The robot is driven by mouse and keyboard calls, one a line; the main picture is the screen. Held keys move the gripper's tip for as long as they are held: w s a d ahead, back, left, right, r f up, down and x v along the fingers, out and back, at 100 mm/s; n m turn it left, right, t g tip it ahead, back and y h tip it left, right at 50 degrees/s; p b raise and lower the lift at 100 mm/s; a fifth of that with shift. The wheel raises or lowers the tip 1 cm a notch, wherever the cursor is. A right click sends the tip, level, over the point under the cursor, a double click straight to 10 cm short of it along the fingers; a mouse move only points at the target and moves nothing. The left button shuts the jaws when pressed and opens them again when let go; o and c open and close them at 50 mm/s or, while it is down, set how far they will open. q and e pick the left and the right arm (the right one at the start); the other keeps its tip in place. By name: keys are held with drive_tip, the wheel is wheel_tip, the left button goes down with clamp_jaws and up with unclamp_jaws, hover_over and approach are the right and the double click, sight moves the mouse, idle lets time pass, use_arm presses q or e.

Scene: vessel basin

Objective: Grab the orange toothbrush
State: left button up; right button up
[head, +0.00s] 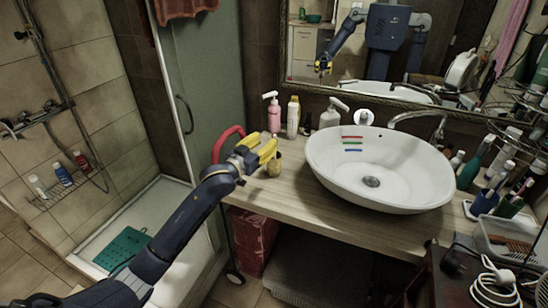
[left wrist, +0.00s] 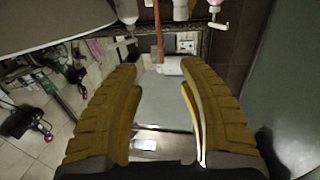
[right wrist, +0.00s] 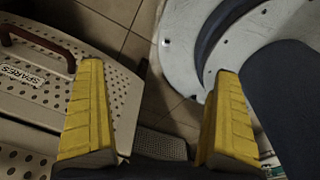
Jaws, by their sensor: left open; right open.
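I cannot clearly pick out the orange toothbrush. A thin orange-red stick (left wrist: 159,32) shows beyond the fingertips in the left wrist view; I cannot tell whether it is a toothbrush. A blue cup (head: 484,203) holding upright items stands right of the basin, too small to tell their kinds. My left gripper (head: 267,150) is over the counter's left part, left of the basin and near a small yellowish bottle. Its fingers are apart and empty in the left wrist view (left wrist: 158,72). My right gripper (right wrist: 159,72) is open and empty, outside the head view.
A white oval basin (head: 420,185) with red, green and blue stripes sits on the wooden counter (head: 375,222). Bottles, including a pink pump bottle (head: 274,114), stand behind. A clear tray (head: 498,238) is at right. A perforated box labelled SPARES (right wrist: 45,90) lies below my right gripper.

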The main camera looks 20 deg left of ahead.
sight(273, 135)
use_arm(q)
drive_tip(key=shift+x, duration=2.9)
drive_tip(key=shift+o, duration=0.2)
drive_tip(key=shift+d, duration=0.15)
clamp_jaws()
